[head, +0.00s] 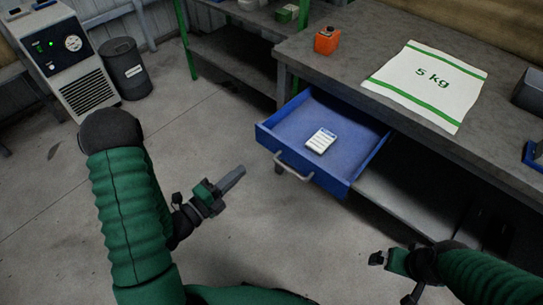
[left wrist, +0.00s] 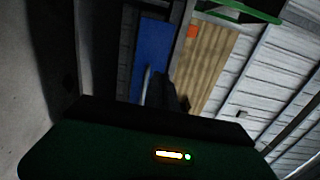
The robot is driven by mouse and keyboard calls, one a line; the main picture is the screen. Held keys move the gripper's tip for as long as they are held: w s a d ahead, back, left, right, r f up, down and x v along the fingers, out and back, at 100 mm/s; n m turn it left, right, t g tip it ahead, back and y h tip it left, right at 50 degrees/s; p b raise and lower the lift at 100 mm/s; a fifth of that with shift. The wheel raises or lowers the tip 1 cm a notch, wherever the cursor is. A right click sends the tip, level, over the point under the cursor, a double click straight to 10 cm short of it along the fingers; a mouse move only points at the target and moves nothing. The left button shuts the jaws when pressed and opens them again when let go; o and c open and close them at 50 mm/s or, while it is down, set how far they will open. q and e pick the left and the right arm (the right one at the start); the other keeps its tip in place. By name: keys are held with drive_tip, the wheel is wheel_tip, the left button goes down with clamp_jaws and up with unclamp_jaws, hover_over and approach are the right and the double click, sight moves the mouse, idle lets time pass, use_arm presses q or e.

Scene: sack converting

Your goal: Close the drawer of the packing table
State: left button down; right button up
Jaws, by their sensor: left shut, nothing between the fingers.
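The blue drawer (head: 345,150) of the grey packing table (head: 390,50) stands pulled out, with a small white labelled packet (head: 321,140) lying inside. Its grey bar handle (head: 293,167) is on the front panel. My left gripper (head: 238,174) is shut and empty, in front of and to the left of the handle, apart from it. In the left wrist view the blue drawer front (left wrist: 152,60) and its handle (left wrist: 146,85) show beyond the dark fingers (left wrist: 170,92). My right gripper (head: 390,275) is at the lower right, below the table edge; its fingers are too unclear to read.
A white sack marked 5 kg (head: 428,82) and an orange device (head: 327,40) lie on the tabletop. A lower shelf (head: 400,195) is under the table. A dark bin (head: 124,70) and a machine (head: 62,60) stand at the back left. The floor before the drawer is clear.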

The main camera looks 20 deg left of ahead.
use_arm(q)
drive_tip(key=b, duration=0.5)
approach(276, 142)
drive_tip(key=x, duration=0.6)
drive_tip(key=shift+f, duration=0.15)
drive_tip(key=shift+w+b, duration=0.3)
drive_tip(key=shift+w, duration=0.15)
drive_tip(key=shift+d, duration=0.15)
drive_tip(key=shift+w, duration=0.15)
